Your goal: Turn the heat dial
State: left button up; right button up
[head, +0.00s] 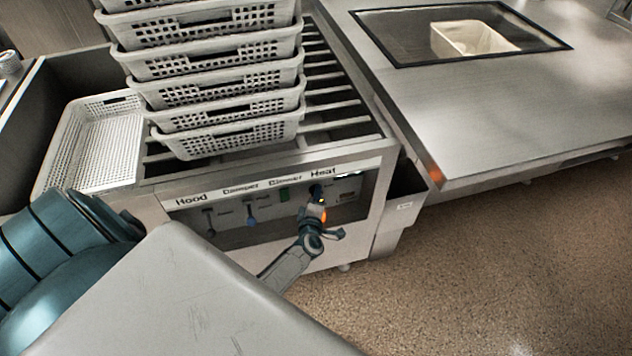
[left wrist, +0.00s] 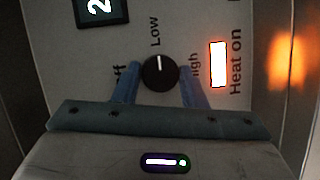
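The heat dial (left wrist: 160,73) is a round black knob with a white pointer line. The line points toward the word Low. The dial sits on the panel under the Heat label (head: 323,173) in the head view, where my gripper mostly covers it. My left gripper (head: 317,196) is at the panel in front of the dial. In the left wrist view its two blue fingers (left wrist: 160,88) stand apart, one on each side of the dial. Only a thin gap shows, and contact cannot be made out. My right gripper is not in view.
The Heat on light (left wrist: 218,64) glows white-orange. Hood, damper and dimmer controls (head: 250,212) sit left on the same panel. A stack of perforated baskets (head: 225,100) stands on the rails above. A steel counter (head: 500,110) is at the right, with open floor (head: 500,260) below.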

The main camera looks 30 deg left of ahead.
pick_arm(q)
jog(key=o, duration=0.3)
jog(key=shift+o, duration=0.2)
jog(key=v, duration=1)
jog(key=shift+s+d, duration=0.2)
jog(key=shift+s, duration=0.15)
jog(key=s+d+f+m+g+h, duration=0.25)
jog(key=s+f+m, duration=0.35)
jog(key=f, duration=0.5)
jog(key=s+d+f+m+g+h, duration=0.2)
jog(key=s+f+m+h, duration=0.2)
jog(key=s+f+m, duration=0.45)
jog(key=s+a+f+m+g, duration=0.1)
jog(key=s+f+m+g, duration=0.1)
jog(key=s+f, duration=0.3)
jog(key=s+a+f+m+g, duration=0.1)
jog(key=s+f+m+g, duration=0.2)
jog(key=s, duration=0.8)
jog(key=s+a+f+m+g, duration=0.1)
jog(key=s+f+m+g, duration=0.1)
jog(key=s+f+g, duration=0.2)
jog(key=s+f, duration=0.3)
jog(key=s, duration=0.2)
jog(key=shift+a+f, duration=0.4)
